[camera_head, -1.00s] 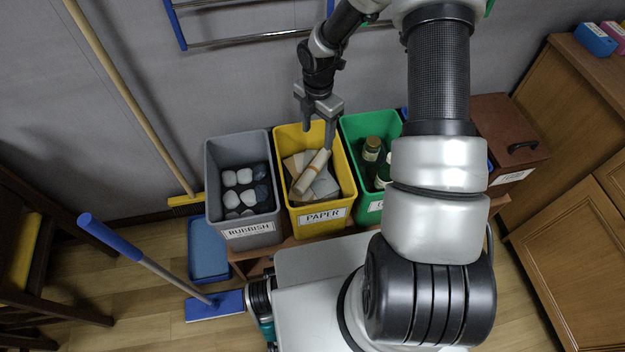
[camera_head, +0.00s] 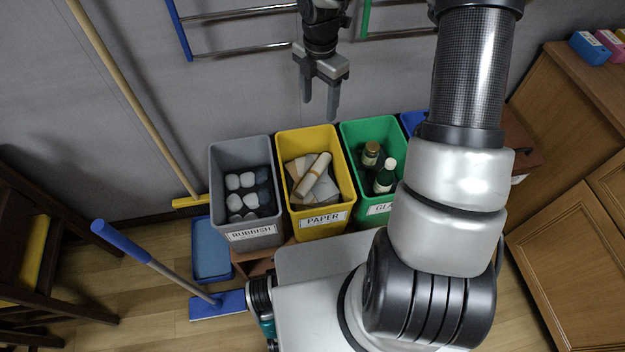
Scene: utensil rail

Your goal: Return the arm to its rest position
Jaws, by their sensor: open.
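My gripper (camera_head: 319,104) is open and empty, fingers pointing down, in the upper middle of the head view. It is above and behind the yellow PAPER bin (camera_head: 327,217), in front of the grey wall. Its two fingers are apart with nothing between them. My arm's large links fill the right of the view and hide part of what stands behind them.
A grey RUBBISH bin (camera_head: 251,233) holds several lumps; the yellow bin holds a paper roll (camera_head: 313,175). The green GLASS bin (camera_head: 351,132) holds bottles. Metal rails (camera_head: 240,50) hang on the wall. A broom (camera_head: 130,95) leans left; a wooden cabinet (camera_head: 575,230) stands right.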

